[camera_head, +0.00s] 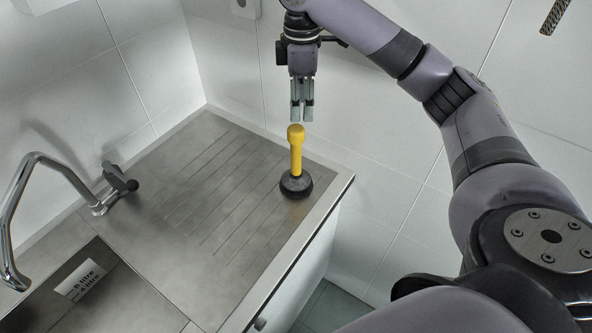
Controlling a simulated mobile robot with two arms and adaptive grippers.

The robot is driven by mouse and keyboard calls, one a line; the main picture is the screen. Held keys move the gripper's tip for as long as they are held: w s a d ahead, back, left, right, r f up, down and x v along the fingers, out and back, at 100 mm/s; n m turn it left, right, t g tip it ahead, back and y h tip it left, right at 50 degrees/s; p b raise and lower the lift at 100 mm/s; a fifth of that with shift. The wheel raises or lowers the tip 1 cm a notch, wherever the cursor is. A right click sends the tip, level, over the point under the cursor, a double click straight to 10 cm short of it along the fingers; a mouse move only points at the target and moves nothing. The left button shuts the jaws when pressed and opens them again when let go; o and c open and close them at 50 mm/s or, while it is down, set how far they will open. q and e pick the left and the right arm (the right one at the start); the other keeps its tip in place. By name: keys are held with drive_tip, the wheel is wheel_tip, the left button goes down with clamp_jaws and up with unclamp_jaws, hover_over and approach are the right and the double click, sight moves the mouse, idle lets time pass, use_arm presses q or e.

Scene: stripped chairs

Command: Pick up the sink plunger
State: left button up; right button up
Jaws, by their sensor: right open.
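The sink plunger (296,152) has a yellow handle and a dark rubber cup. It stands upright on the ribbed steel drainboard (215,185), near its right edge. My right gripper (302,114) points down just above the top of the yellow handle. Its fingers are open with a narrow gap and nothing is between them. They look apart from the handle, but the exact distance is hard to judge from this one view. My left gripper is not in view.
A chrome faucet (35,165) with a dark lever stands at the left beside the sink basin (110,290), which bears a litre label. White tiled walls (235,70) close off the back and left. The drainboard around the plunger is clear.

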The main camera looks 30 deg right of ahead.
sight(298, 128)
drive_tip(key=f, duration=0.4)
drive_tip(key=w+f, duration=0.1)
drive_tip(key=f, duration=0.1)
drive_tip(key=shift+a+f+b, duration=0.15)
drive_tip(key=shift+a+b, duration=0.15)
drive_tip(key=shift+f, duration=0.35)
drive_tip(key=shift+s+d+f, duration=0.15)
drive_tip(key=shift+s+f, duration=0.1)
drive_tip(key=shift+f, duration=0.35)
drive_tip(key=f, duration=0.1)
drive_tip(key=f+p, duration=0.1)
drive_tip(key=f, duration=0.1)
drive_tip(key=shift+w+a+f, duration=0.2)
drive_tip(key=shift+a, duration=0.1)
drive_tip(key=shift+d+f, duration=0.1)
drive_tip(key=shift+f, duration=0.45)
drive_tip(key=shift+c, duration=0.5)
clamp_jaws()
